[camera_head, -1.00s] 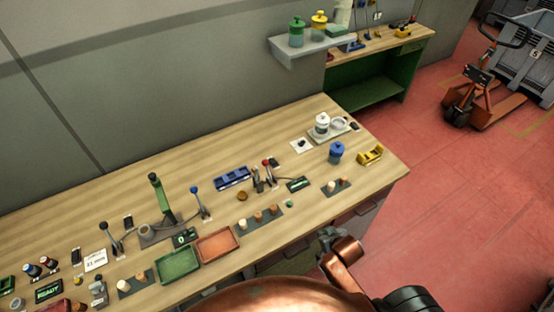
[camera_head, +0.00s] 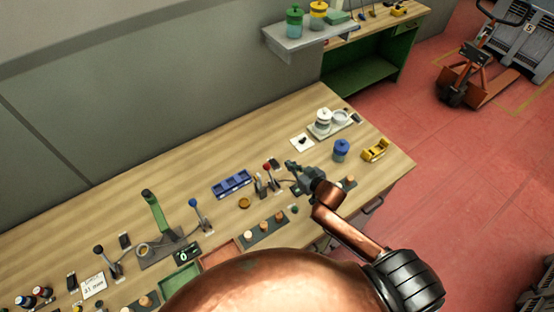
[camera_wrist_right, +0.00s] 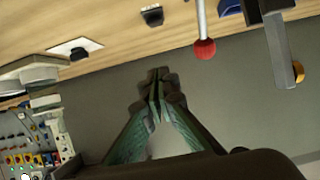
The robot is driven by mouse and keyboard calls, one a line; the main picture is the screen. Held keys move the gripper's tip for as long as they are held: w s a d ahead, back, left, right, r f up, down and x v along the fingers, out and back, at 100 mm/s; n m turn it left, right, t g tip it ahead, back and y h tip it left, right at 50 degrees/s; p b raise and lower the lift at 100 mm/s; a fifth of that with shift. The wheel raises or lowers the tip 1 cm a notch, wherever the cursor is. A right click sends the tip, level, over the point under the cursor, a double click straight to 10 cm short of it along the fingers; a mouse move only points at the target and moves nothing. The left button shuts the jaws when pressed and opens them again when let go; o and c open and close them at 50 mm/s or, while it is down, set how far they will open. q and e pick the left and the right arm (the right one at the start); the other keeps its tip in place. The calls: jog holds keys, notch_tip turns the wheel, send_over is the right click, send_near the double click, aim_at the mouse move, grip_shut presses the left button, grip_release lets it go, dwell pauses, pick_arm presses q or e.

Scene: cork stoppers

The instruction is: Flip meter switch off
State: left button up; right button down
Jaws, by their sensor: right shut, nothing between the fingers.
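My right gripper (camera_head: 290,165) is over the bench, beside the red-knobbed lever and in front of the white plate. In the right wrist view its fingers (camera_wrist_right: 158,76) are together and empty. A small black switch-like block (camera_wrist_right: 152,15) sits on the wood near the top of that view, apart from the fingertips; I cannot tell whether it is the meter switch or which way it is set. The small meter display near the red lever is hidden behind my right gripper in the head view. Another dark display (camera_head: 187,253) shows a green digit. My left gripper is not in view.
The red-knobbed lever (camera_head: 267,167) also shows in the wrist view (camera_wrist_right: 204,49). A white plate with a dark piece (camera_head: 302,141), a blue jar (camera_head: 341,150), a yellow tool (camera_head: 375,150), a blue tray (camera_head: 232,184) and corks (camera_head: 263,228) stand around. The bench's back strip is clear.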

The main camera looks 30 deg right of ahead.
send_over(277, 164)
jog(key=f, duration=0.2)
jog(key=s+f, duration=0.1)
jog(key=shift+d+f, duration=0.15)
jog(key=shift+f, duration=0.25)
jog(key=shift+w+f, duration=0.4)
jog(key=shift+w, duration=0.2)
jog(key=shift+s+f, duration=0.25)
jog(key=shift+f, duration=0.4)
jog(key=shift+s+f, duration=0.25)
jog(key=shift+f, duration=0.35)
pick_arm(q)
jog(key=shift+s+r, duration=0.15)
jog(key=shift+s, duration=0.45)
pick_arm(e)
jog(key=shift+f, duration=0.55)
jog(key=shift+s, duration=0.1)
